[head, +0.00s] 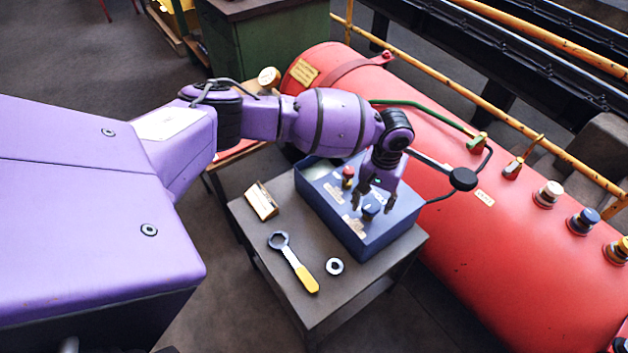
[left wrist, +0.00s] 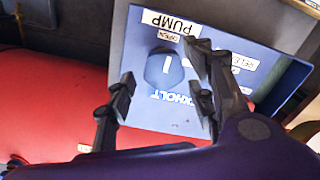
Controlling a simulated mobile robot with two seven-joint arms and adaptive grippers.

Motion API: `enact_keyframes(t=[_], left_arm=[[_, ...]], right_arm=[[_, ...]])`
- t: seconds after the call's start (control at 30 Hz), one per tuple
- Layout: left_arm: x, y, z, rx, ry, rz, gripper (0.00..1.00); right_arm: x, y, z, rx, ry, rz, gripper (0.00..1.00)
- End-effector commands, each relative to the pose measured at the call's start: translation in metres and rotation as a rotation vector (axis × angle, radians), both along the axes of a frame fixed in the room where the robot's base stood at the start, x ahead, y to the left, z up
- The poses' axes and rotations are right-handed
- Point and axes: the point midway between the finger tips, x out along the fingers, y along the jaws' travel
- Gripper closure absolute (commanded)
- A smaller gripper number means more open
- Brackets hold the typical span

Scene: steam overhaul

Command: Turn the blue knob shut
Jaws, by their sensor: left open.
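The blue knob (head: 369,211) sits on top of a blue control box (head: 375,241) on a small table. In the left wrist view the knob (left wrist: 158,72) carries a white pointer line, upright in the picture, beside upside-down labels reading PUMP and OPEN. My left gripper (head: 372,203) is open, pointing down over the box with its fingers on either side of the knob. In the left wrist view the gripper (left wrist: 163,80) has fingers left and right of the knob; I cannot tell whether they touch it. My right gripper is not in view.
A red knob (head: 347,174) stands on the same box. A yellow-handled wrench (head: 299,270), a ring nut (head: 335,266) and a small sign block (head: 262,201) lie on the table (head: 345,302). A large red tank (head: 470,220) with pipes runs behind, close to the box.

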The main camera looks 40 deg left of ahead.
Motion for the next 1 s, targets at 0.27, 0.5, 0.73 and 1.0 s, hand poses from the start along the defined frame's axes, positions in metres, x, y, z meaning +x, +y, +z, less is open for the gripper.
enact_keyframes(t=[0.27, 0.5, 0.73, 1.0], left_arm=[[0.0, -0.0004, -0.0143, -0.001, -0.001, -0.001, 0.51], [0.0003, -0.0006, -0.0136, -0.001, -0.002, -0.001, 0.61], [0.0004, -0.0013, -0.0131, -0.002, -0.002, -0.002, 0.91], [0.0003, -0.0022, -0.0121, -0.003, -0.002, -0.03, 0.92]], right_arm=[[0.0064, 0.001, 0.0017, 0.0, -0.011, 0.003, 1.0], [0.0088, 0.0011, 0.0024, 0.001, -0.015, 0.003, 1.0], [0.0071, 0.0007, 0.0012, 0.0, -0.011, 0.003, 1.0], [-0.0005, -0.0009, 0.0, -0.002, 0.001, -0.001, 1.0]])
